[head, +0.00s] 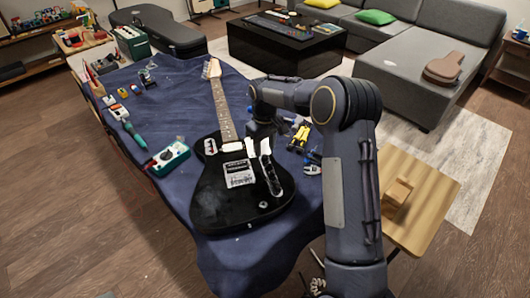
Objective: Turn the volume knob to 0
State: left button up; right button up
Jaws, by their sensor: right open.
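A black electric guitar (215,205) lies on its back on the blue-cloth-covered table, neck pointing to the back. Its pickups and bridge (240,173) show in the middle of the body. A small light round part (263,205) shows near the lower right of the body; I cannot tell whether it is a knob or a jack. I cannot tell if the fingers touch anything. My left gripper is not in view.
A green multimeter-like box (168,158) and a green-handled tool (133,133) lie left of the guitar. Yellow pliers (299,136) and other tools lie right of it, close to my right arm. A wooden stool (430,205) stands at the right.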

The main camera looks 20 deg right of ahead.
aim_at(265, 156)
notch_tip(265, 156, up, 4)
jog(key=shift+r, duration=0.1)
dwell(0.5)
